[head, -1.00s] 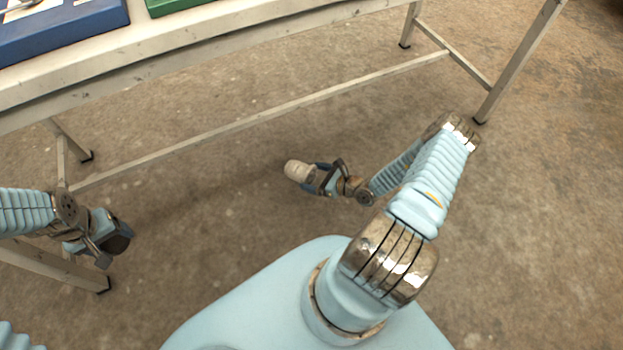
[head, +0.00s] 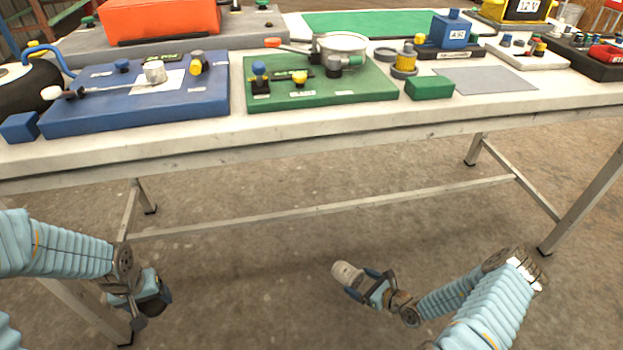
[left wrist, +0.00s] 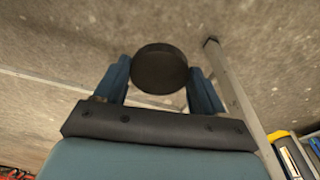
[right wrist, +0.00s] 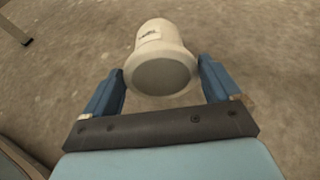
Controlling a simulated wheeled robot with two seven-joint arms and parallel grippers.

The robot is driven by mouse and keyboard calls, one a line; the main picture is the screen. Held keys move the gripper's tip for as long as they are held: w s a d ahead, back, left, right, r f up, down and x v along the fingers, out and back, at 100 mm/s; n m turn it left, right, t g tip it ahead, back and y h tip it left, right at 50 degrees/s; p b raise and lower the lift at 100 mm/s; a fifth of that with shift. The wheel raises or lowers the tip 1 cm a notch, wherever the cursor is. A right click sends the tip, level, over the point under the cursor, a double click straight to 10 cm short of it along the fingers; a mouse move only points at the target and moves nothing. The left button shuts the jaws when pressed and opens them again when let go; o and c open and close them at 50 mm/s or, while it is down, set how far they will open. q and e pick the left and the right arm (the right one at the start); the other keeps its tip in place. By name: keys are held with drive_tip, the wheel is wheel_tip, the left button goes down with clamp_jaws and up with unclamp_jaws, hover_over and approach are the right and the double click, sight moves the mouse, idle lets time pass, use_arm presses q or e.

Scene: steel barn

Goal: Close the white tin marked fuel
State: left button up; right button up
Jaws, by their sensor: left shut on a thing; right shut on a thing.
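A cream-white tin (right wrist: 150,35) with a small label, too blurred to read, is held between the fingers of my right gripper (right wrist: 163,78). Its flat grey round end faces the right wrist camera; I cannot tell whether this is its mouth or its base. The tin (head: 345,272) also shows in the head view, in the air below and in front of the table. My left gripper (left wrist: 160,82) is shut on a dark round disc, like a lid (left wrist: 158,68). In the head view my left gripper (head: 150,298) is low at the left, well apart from the tin.
A white-topped table (head: 120,148) on metal legs stands ahead, above both grippers. It carries a blue board (head: 90,115), a green board (head: 330,95), an orange box (head: 160,18) and several small parts. The floor (head: 260,260) between the grippers is clear.

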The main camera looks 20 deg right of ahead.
drive_tip(key=w+a+r+n+g+y, duration=0.1)
drive_tip(key=w+a+r+n+y, duration=0.15)
drive_tip(key=r, duration=0.45)
drive_tip(key=w+a+r+n+g+y, duration=0.1)
drive_tip(key=w+a+r, duration=0.2)
drive_tip(key=r, duration=0.4)
wheel_tip(320, 180, up, 7)
drive_tip(key=n+g+y, duration=0.1)
hover_over(340, 274)
drive_tip(key=w+a, duration=0.1)
drive_tip(key=a, duration=0.3)
drive_tip(key=s+a+r+n+g+y, duration=0.1)
drive_tip(key=a+r, duration=0.5)
drive_tip(key=r, duration=0.2)
drive_tip(key=shift+s+a+r+n+g, duration=0.15)
drive_tip(key=shift+r+n+g, duration=0.15)
drive_tip(key=shift+r+n, duration=0.05)
drive_tip(key=w+a+f+n+g+h, duration=0.1)
drive_tip(key=a+f+n+g, duration=0.3)
drive_tip(key=a+n+g, duration=0.4)
drive_tip(key=w+a+f+n+g+h, duration=0.1)
drive_tip(key=w+a+f+n+g, duration=0.1)
drive_tip(key=a+f+n+g, duration=0.2)
drive_tip(key=shift+a+f+n+g, duration=0.15)
drive_tip(key=shift+a+n+g, duration=1.7)
drive_tip(key=shift+n+g, duration=1.15)
drive_tip(key=shift+m+g, duration=0.3)
